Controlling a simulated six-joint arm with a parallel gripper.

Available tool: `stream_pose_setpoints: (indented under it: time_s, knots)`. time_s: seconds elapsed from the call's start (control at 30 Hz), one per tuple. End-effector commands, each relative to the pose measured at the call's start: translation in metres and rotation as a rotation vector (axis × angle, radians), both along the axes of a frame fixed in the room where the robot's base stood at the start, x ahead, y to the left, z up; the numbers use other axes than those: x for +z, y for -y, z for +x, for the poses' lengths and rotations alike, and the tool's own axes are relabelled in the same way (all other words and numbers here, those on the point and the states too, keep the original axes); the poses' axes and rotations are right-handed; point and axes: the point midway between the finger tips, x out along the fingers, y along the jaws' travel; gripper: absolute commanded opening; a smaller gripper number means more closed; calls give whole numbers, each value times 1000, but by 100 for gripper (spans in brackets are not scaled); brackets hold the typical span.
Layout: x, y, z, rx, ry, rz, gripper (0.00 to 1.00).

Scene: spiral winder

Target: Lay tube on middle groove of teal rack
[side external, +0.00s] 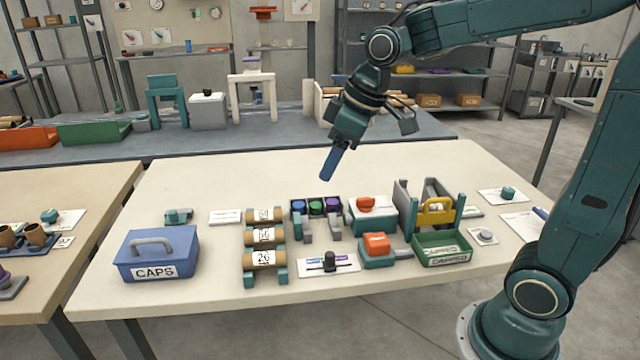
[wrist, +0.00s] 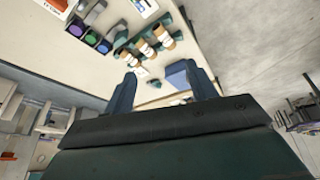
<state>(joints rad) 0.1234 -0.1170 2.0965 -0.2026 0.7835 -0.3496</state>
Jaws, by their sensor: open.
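The teal rack (side external: 250,281) stands on the cream table, right of the blue box. Three tan tubes with white number labels lie across it, one behind another: a back tube (side external: 252,215), a middle tube (side external: 251,237) and a front tube (side external: 249,259). The front label seems to read 26; the others are too small to read surely. The tubes also show in the wrist view (wrist: 146,48), beyond my fingers. My gripper (side external: 329,178) is open and empty, high above the table, behind and right of the rack. Its two blue fingers are apart in the wrist view (wrist: 163,88).
A blue box (side external: 180,262) marked CAPS stands left of the rack. A holder with blue, green and purple caps (side external: 316,207) is to its right. Beyond are an orange-topped device (side external: 377,245), a green bin (side external: 445,259) and a yellow-handled unit (side external: 437,212). Free table lies behind.

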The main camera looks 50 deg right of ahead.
Motion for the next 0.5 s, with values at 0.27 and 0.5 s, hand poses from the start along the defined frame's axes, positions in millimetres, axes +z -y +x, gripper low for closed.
stream_pose_setpoints:
  time_s: [0.27, 0.5]
  knots:
    - [16, -7, -71, -137, 34, 13, 57]
    - [13, -7, -129, -261, 62, 38, 57]
